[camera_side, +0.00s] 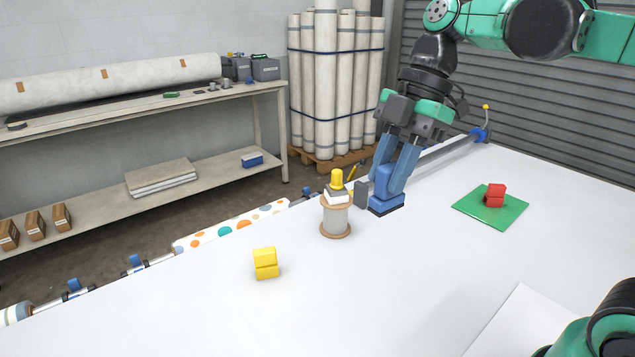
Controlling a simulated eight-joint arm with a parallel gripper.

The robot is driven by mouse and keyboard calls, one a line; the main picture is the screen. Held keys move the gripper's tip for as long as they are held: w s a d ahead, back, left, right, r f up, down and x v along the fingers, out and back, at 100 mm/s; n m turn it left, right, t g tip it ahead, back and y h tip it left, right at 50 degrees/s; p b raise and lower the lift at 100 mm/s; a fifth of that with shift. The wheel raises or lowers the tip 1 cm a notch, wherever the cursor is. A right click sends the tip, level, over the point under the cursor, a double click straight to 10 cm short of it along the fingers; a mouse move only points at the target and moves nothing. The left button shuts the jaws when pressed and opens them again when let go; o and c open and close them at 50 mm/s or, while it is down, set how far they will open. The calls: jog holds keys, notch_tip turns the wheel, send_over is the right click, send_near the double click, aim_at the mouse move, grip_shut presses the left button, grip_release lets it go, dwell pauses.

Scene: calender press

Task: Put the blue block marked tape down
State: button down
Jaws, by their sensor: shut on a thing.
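My gripper (391,180) reaches down over the white table (330,300), right of the spool. Its two blue fingers are shut on a blue block (385,182), which they partly hide. A wider blue piece with a dark lower edge (387,205) shows directly below the fingertips, at the table surface. I cannot tell whether it is part of the held block or a separate thing under it. No tape marking can be read at this size.
A spool (336,219) with a yellow-topped piece (337,180) stands close left of my gripper. Stacked yellow blocks (265,263) are at front left. Red blocks (495,195) sit on a green mat (480,218) at right. The table's front middle is clear.

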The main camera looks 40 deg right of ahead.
jog(key=w+a+f+m+t, duration=0.1)
jog(key=w+a+f, duration=0.2)
jog(key=w+a, duration=0.45)
jog(key=w+a+f+m, duration=0.1)
jog(key=w+a+f, duration=0.2)
jog(key=w+a, duration=0.45)
jog(key=a+f+m, duration=0.2)
jog(key=a+f, duration=0.4)
jog(key=a, duration=0.5)
jog(key=f, duration=0.8)
jog(key=shift+w+a, duration=0.2)
jog(key=c, duration=0.7)
grip_release()
jog(key=shift+f, duration=0.15)
jog(key=shift+o, duration=0.2)
